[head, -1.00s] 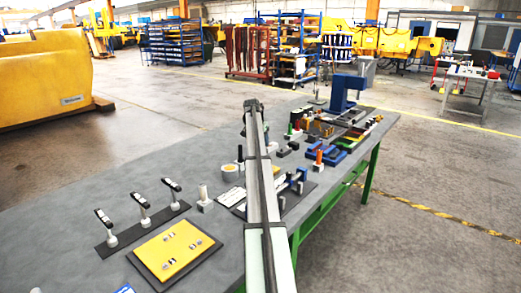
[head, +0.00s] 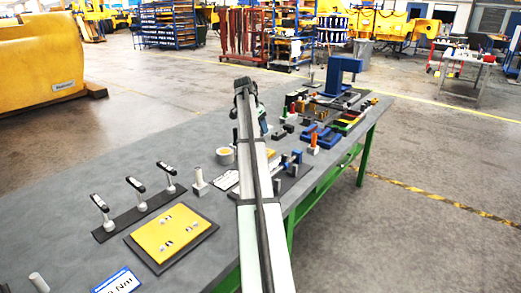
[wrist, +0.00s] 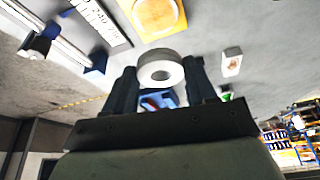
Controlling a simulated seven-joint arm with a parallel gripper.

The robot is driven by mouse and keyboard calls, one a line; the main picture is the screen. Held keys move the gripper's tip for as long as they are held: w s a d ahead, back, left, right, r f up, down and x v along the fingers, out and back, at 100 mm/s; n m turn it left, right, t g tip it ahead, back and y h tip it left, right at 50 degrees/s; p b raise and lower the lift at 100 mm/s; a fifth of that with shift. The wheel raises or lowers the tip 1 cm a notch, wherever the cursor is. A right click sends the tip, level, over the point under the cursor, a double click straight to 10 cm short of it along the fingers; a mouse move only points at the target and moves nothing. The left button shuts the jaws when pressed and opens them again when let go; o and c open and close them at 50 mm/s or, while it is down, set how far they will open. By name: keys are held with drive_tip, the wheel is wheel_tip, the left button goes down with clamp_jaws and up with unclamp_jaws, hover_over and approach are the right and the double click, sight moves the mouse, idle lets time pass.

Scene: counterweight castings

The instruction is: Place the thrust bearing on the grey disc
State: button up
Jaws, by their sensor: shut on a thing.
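In the wrist view my gripper (wrist: 163,66) is shut on a pale grey ring, the thrust bearing (wrist: 159,54), which sits between its two dark fingers. The ring's central hole is visible. My arm hides most of the gripper there.
A yellow plate on a dark board (head: 170,236) and a strip with three upright pegs (head: 137,210) lie at the bench's left. A small white post (head: 199,182) stands near the round piece. Blue parts (head: 318,134) and a blue stand (head: 342,75) crowd the right.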

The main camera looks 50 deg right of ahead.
drive_tip(key=shift+f, duration=4.7)
drive_tip(key=shift+f, duration=0.1)
drive_tip(key=o, duration=1.2)
drive_tip(key=v, duration=1.2)
